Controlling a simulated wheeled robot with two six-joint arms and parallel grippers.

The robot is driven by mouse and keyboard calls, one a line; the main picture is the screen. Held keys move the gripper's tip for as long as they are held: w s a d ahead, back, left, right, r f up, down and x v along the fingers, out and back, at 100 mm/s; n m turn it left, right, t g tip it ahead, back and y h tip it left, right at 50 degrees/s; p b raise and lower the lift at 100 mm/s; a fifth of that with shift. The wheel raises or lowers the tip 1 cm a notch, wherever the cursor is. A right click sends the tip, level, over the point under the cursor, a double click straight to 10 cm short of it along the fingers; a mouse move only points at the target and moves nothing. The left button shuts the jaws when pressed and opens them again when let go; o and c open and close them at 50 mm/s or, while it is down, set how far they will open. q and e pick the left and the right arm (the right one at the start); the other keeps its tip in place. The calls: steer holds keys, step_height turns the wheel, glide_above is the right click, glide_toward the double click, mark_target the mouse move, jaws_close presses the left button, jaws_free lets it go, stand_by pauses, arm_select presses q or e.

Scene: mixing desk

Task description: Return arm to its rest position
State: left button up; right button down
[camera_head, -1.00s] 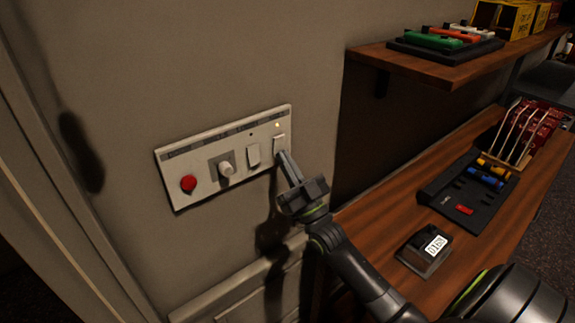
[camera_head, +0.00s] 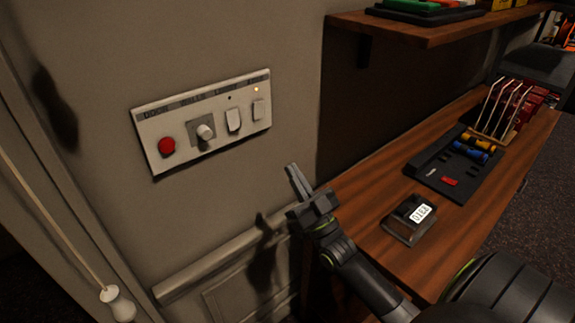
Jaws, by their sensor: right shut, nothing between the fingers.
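My right gripper (camera_head: 297,182) is shut and empty. It points up and to the left, in front of the wall and just left of the desk's near end. It is apart from the white wall panel (camera_head: 203,120), which is above and to the left of it. The panel carries a red button (camera_head: 167,146), a round knob (camera_head: 205,131) and two white rocker switches, one in the middle (camera_head: 233,120) and one at the right (camera_head: 258,109). A small light (camera_head: 256,89) glows above the right switch. My left gripper is not in view.
The wooden desk (camera_head: 365,185) holds a small box with a numbered label (camera_head: 404,223), a black board with coloured parts (camera_head: 452,164) and a rack with wires (camera_head: 503,112). A wooden shelf (camera_head: 440,27) overhangs it. A pull cord with a white end (camera_head: 118,303) hangs at lower left.

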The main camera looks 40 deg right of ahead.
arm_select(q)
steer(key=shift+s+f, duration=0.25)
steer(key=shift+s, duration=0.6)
arm_select(e)
steer(key=shift+s+f, duration=0.3)
steer(key=shift+f, duration=0.05)
